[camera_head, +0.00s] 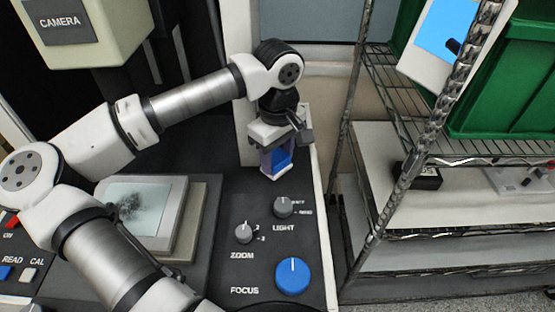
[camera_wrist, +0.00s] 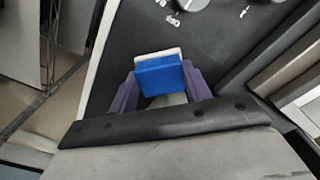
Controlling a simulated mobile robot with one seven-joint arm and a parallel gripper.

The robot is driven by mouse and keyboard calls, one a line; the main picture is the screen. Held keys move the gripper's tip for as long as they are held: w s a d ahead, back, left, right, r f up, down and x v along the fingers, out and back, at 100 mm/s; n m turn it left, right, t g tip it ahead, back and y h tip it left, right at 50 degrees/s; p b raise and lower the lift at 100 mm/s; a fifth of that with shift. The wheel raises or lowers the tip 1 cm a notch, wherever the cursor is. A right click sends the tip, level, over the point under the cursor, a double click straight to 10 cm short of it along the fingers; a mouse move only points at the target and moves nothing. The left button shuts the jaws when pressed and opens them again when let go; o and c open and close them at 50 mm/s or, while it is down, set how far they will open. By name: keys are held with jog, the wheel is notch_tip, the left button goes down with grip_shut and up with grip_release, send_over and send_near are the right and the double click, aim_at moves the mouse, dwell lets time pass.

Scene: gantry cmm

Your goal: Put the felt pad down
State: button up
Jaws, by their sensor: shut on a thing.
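The felt pad appears to be the small blue block with a pale face that shows between my fingers in the wrist view (camera_wrist: 158,76); it also shows in the head view (camera_head: 282,158). My gripper (camera_head: 277,162) points down over the far right part of the dark control panel (camera_head: 262,205). In the wrist view, the purple fingers of my gripper (camera_wrist: 160,92) are shut on the block, one on each side. The pad's lower end is close to the panel. I cannot tell whether it touches the surface.
The LIGHT knob (camera_head: 283,207), ZOOM knob (camera_head: 243,233) and blue FOCUS knob (camera_head: 292,276) stand nearer on the panel. A stage with a grey picture (camera_head: 143,210) is left. A wire rack (camera_head: 465,148) with a green bin (camera_head: 510,85) stands right, beyond the panel's edge.

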aim_at(277, 158)
notch_tip(277, 158, down, 3)
jog(key=shift+r+p, duration=0.1)
jog(key=shift+p, duration=0.7)
jog(key=shift+f, duration=0.3)
jog(key=shift+f, duration=0.1)
jog(key=shift+f+b, duration=0.1)
jog(key=shift+b, duration=0.25)
jog(key=o, duration=1.1)
jog(key=shift+c, duration=0.2)
